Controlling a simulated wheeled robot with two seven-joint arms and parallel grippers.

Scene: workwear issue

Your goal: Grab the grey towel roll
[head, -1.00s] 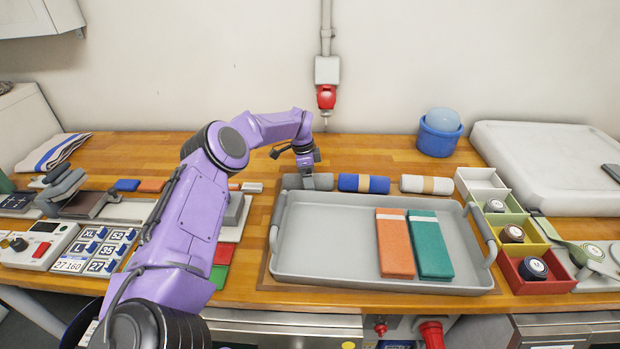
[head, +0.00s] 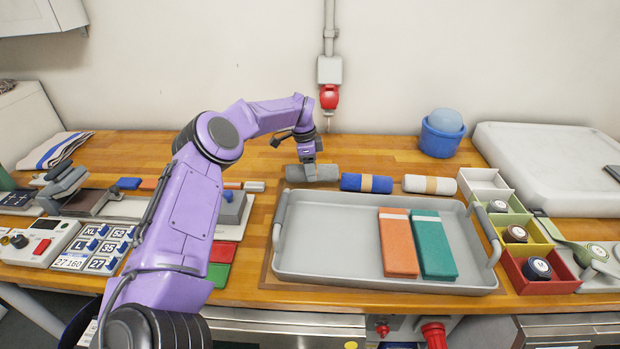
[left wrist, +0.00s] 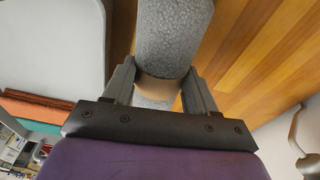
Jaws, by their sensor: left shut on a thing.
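The grey towel roll (head: 325,173) is a speckled grey cylinder behind the tray's back left corner, left of a blue roll (head: 350,182). My left gripper (head: 309,174) is on the grey roll from above. In the left wrist view the grey roll (left wrist: 172,35) lies between the two fingers of my left gripper (left wrist: 158,85), which are shut on it around its tan band (left wrist: 158,90). The roll looks raised slightly from the wooden table, but I cannot tell for certain. My right gripper is not in view.
A grey tray (head: 330,255) with an orange towel (head: 398,245) and a teal towel (head: 434,248) stands in front. A white roll (head: 415,184) is right of the blue one. Colored bins (head: 510,255) line the right. Wood behind the rolls is clear.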

